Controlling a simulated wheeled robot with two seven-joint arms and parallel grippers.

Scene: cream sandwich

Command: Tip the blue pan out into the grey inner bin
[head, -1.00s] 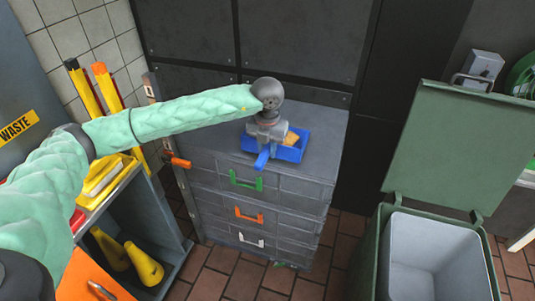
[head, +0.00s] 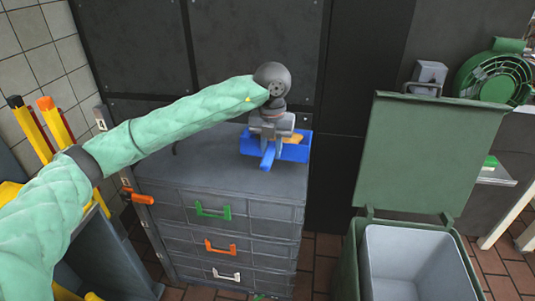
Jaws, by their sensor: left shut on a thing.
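The blue pan (head: 297,153) sits on top of the grey drawer cabinet, at its back right; I cannot tell whether it is slightly raised. A tan-orange piece (head: 293,138) lies in it. My left gripper (head: 268,148) is over the pan's near side, shut on its blue handle, and hides part of the pan. The grey inner bin (head: 415,262) stands inside a green wheeled bin (head: 353,262) at the lower right. The green lid (head: 428,155) is swung up and open. The inner bin looks empty where I see into it. My right gripper is not in view.
The drawer cabinet (head: 190,165) has green, orange and white handles. An orange latch handle (head: 138,197) sticks out at its left. Yellow-handled tools (head: 40,130) stand at the left. A green fan (head: 495,75) is at the upper right. Floor shows between cabinet and bin.

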